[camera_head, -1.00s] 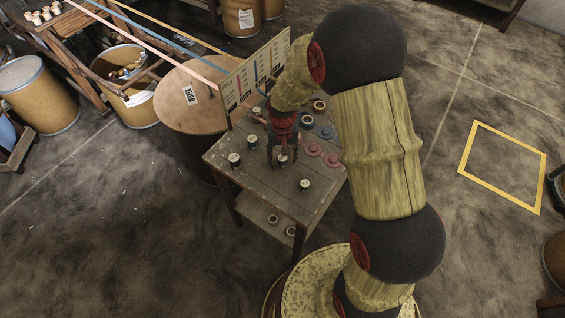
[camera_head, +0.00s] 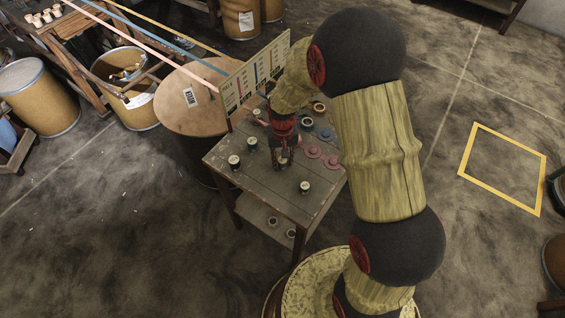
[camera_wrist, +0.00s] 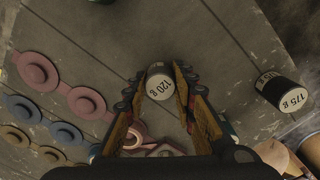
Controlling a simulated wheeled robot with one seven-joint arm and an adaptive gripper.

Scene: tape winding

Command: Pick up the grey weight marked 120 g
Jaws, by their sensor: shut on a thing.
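The weight marked 120 g (camera_wrist: 160,87) has a pale top with black lettering and stands upright between my fingers in the wrist view. My gripper (camera_wrist: 157,92) is shut on it, one finger on each side. In the head view my gripper (camera_head: 282,161) points down at the middle of the small wooden table (camera_head: 262,189) and mostly hides the weight. I cannot tell whether the weight touches the tabletop.
A dark weight marked 175 g (camera_wrist: 286,96) stands to the right in the wrist view. Pink discs (camera_wrist: 86,102) and blue discs (camera_wrist: 66,134) lie at the left. Other weights (camera_head: 305,186) stand around my gripper. A chart board (camera_head: 256,72) rises along the table's back edge.

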